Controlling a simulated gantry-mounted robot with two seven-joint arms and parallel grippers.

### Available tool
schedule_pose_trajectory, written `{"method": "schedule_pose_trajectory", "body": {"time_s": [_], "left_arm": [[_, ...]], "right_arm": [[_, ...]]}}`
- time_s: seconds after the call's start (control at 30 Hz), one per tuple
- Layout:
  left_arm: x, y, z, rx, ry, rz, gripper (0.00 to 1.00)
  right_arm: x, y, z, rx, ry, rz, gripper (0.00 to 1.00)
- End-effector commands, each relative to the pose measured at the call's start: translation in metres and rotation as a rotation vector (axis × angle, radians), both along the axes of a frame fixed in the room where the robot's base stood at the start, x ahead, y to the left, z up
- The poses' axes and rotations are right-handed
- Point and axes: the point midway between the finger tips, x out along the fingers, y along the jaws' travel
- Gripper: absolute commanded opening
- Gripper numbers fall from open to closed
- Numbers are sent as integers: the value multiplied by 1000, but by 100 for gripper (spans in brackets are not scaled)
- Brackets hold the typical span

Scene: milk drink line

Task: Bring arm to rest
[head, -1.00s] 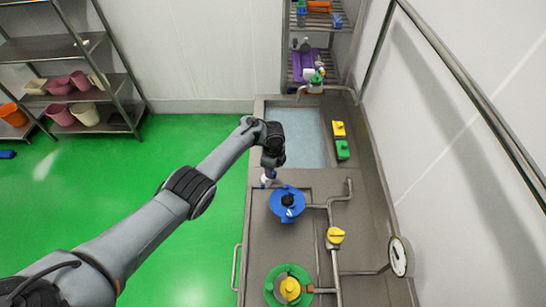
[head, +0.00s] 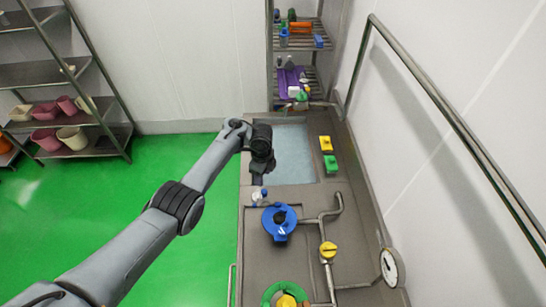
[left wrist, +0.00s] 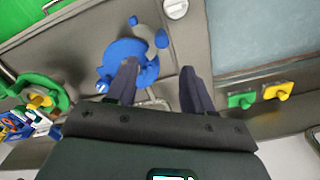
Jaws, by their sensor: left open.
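My left arm reaches in from the left in the head view, and its gripper (head: 258,181) hangs over the near edge of the sink on the steel counter. In the left wrist view the two dark fingers (left wrist: 158,88) stand wide apart, with nothing between them. A blue round lid or valve (head: 279,222) sits on the counter just nearer than the gripper. It also shows in the left wrist view (left wrist: 112,62), partly hidden behind one finger. My right gripper is not in view.
The sink basin (head: 293,155) lies beyond the gripper. Pipes with a yellow valve (head: 328,250), a gauge (head: 393,267) and a green round piece (head: 268,295) are nearer. The green floor (head: 190,250) at left is open.

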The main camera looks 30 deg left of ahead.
Motion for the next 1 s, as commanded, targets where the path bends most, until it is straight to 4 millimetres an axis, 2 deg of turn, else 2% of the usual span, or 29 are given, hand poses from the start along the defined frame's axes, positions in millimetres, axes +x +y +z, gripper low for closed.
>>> {"method": "schedule_pose_trajectory", "body": {"time_s": [0.27,0.53,0.67,0.8,1.0], "left_arm": [[-3,-1,-9,18,-10,29,52],[-27,-13,-43,81,-80,191,52],[-51,-24,-56,99,-129,302,52],[-84,-40,-62,99,-178,425,52],[-143,-64,-54,60,-238,616,52]], "right_arm": [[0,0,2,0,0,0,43],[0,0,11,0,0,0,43],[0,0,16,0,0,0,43],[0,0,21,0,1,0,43],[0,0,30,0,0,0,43]]}}
